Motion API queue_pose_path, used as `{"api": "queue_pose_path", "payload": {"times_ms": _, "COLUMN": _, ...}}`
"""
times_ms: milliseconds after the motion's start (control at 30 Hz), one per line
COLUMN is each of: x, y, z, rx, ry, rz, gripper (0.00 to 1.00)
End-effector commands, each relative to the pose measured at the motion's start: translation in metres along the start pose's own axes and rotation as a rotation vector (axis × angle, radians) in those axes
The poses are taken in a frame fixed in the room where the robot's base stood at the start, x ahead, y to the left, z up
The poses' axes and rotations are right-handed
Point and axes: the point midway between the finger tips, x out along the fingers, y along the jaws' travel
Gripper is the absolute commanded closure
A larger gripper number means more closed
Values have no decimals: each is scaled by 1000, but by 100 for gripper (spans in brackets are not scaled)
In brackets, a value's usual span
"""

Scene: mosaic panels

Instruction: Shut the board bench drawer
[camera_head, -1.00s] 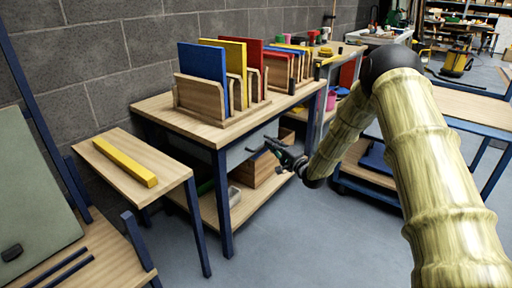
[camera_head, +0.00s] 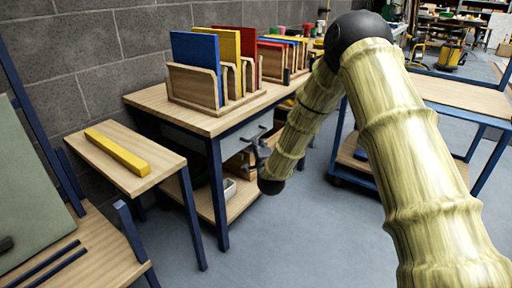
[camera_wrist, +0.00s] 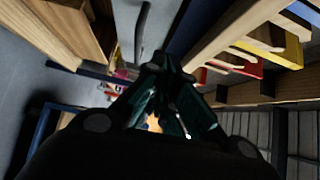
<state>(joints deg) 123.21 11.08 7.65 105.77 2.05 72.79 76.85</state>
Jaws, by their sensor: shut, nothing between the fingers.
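The board bench (camera_head: 205,122) is a wooden-topped table with blue legs, left of centre in the head view. Its drawer has a grey front (camera_head: 238,138) under the top's front edge. I cannot tell how far out the drawer stands. My gripper (camera_head: 260,147) is shut and empty, beside the right part of the drawer front, and hides some of it. In the wrist view the shut dark fingers (camera_wrist: 160,68) point at the bench's side. A dark bar, which looks like the drawer handle (camera_wrist: 142,28), lies just beyond the fingertips. I cannot tell whether they touch.
Blue, yellow and red boards (camera_head: 196,68) stand in a wooden rack on the bench. A small table with a yellow bar (camera_head: 117,152) is at the left. A lower shelf (camera_head: 240,198) holds a small grey box. A blue-framed cart stands right, behind my arm. Floor in front is clear.

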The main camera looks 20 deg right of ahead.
Motion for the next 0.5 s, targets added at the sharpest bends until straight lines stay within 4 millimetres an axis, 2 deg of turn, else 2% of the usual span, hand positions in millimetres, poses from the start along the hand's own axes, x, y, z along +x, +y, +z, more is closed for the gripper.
{"api": "queue_pose_path", "payload": {"times_ms": 433, "x": 75, "y": 2, "z": 1, "rx": 0, "ry": -2, "rz": -2, "gripper": 100}}
{"api": "queue_pose_path", "payload": {"times_ms": 500, "x": 82, "y": 2, "z": 9, "rx": 0, "ry": -3, "rz": -2, "gripper": 100}}
